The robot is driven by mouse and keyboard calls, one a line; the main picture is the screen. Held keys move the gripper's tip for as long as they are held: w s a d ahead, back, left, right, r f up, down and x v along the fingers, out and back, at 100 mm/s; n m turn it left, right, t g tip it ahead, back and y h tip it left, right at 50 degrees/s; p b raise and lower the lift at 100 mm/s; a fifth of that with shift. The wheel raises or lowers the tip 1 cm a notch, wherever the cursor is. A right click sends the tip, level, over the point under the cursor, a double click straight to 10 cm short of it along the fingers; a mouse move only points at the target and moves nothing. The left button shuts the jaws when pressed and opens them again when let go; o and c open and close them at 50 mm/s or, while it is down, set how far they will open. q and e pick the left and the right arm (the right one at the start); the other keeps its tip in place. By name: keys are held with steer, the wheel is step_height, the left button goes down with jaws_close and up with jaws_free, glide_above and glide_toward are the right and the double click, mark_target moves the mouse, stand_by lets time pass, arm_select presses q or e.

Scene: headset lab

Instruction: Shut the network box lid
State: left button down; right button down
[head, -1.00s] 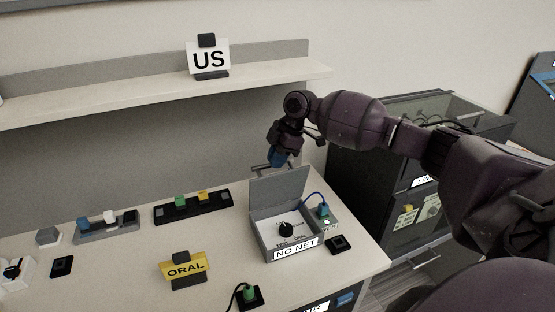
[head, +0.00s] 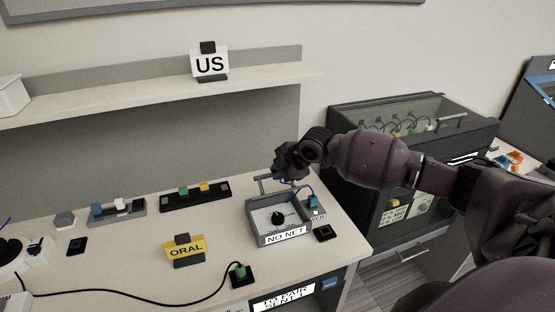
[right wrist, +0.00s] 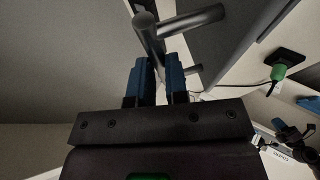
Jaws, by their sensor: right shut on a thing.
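The network box (head: 283,239), a grey box labelled NO NET, stands at the right end of the table. Its dial face with a black knob (head: 278,217) is uncovered. The grey lid is raised at the back and looks strongly foreshortened; my gripper hides part of it, so its exact angle is unclear. The lid's bar handle (head: 264,182) shows above it. My right gripper (head: 279,178) is at the handle, shut on it. In the right wrist view its blue fingertips (right wrist: 157,75) are at the metal handle (right wrist: 190,22). My left gripper is out of view.
A blue cable runs to a green plug (head: 312,203) at the box's right. A yellow ORAL sign (head: 186,251) and a green plug (head: 239,271) stand in front left. A shelf (head: 150,99) runs behind. A dark glass-topped cabinet (head: 400,130) stands at the right.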

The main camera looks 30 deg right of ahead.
steer(key=shift+s+a+f+t+p, duration=0.15)
steer(key=shift+s+f+t+p, duration=0.1)
steer(key=shift+s+t+p, duration=0.35)
steer(key=shift+s+a+f, duration=0.15)
steer(key=shift+s+f, duration=0.3)
steer(key=shift+s, duration=0.15)
steer(key=shift+s+f, duration=0.1)
steer(key=shift+s, duration=0.05)
steer(key=shift+f, duration=0.1)
steer(key=c, duration=1.1)
jaws_free()
steer(key=shift+s, duration=0.1)
